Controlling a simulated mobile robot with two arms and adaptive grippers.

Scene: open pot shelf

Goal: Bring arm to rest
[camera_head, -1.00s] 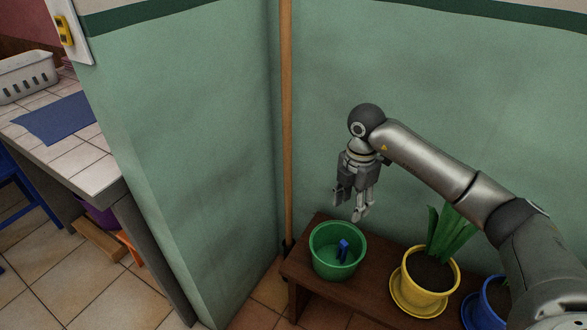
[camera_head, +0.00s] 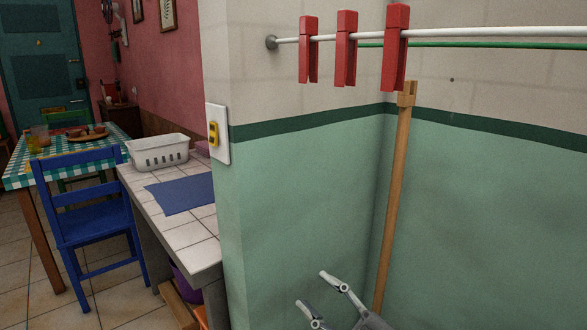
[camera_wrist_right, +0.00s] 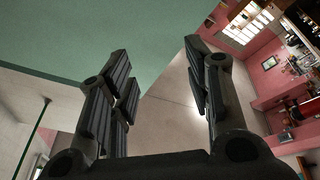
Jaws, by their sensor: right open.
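My right gripper (camera_head: 312,290) shows at the bottom edge of the head view, in front of the green lower wall. Its fingers are spread and nothing is between them. In the right wrist view the gripper (camera_wrist_right: 158,70) is open and empty, with dark finger pads wide apart and the wall and ceiling behind. Most of my right arm is below the head view's frame. My left gripper is in neither view.
A wooden pole (camera_head: 393,210) leans in the wall corner near my right gripper. Red clothespins (camera_head: 346,50) hang on a white line (camera_head: 450,35) above. A tiled counter (camera_head: 190,235) with a white basket (camera_head: 158,152) and a blue chair (camera_head: 92,215) are left.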

